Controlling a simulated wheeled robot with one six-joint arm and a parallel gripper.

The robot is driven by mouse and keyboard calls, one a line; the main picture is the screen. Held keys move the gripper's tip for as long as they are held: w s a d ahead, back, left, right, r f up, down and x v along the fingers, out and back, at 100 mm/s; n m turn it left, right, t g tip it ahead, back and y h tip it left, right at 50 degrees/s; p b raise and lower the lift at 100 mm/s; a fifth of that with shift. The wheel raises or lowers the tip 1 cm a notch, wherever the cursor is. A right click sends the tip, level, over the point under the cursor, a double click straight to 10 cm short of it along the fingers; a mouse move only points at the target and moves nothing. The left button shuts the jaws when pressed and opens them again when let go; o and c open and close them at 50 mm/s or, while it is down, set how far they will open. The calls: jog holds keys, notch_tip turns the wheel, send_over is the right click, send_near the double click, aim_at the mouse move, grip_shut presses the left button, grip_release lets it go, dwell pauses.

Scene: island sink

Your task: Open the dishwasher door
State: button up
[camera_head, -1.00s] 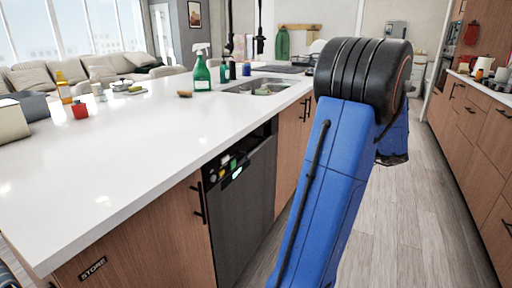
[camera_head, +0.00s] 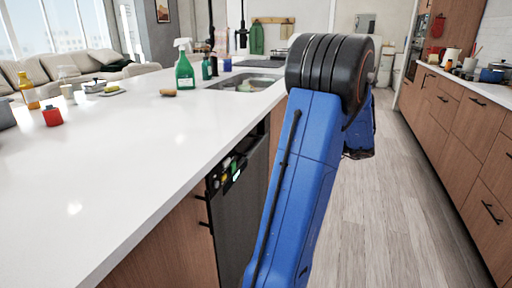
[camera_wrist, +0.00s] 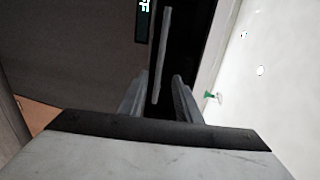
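The dishwasher (camera_head: 235,223) has a dark grey front set in the island, and its door looks shut in the head view. A dark strip with small lit and coloured marks (camera_head: 229,171) runs along its top. My arm covers part of its right side. In the wrist view the dark front (camera_wrist: 80,50) is at left, with a lit display (camera_wrist: 144,20). My gripper (camera_wrist: 159,80) is open, its two fingers spread apart. A thin grey bar (camera_wrist: 164,45) over a black recess shows between and beyond the fingers; I cannot tell whether they touch it.
The white countertop (camera_head: 120,165) overhangs beside the dishwasher; its pale surface fills the right of the wrist view (camera_wrist: 270,90). A green spray bottle (camera_head: 184,70) and sink (camera_head: 245,83) are on it. Clear wooden floor (camera_head: 385,220) lies right, before a drawer row (camera_head: 460,120).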

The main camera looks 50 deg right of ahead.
aim_at(258, 144)
jog(key=x, duration=1.3)
jog(key=shift+w+a+f, duration=0.1)
jog(key=shift+w, duration=0.15)
jog(key=shift+c, duration=0.4)
grip_shut()
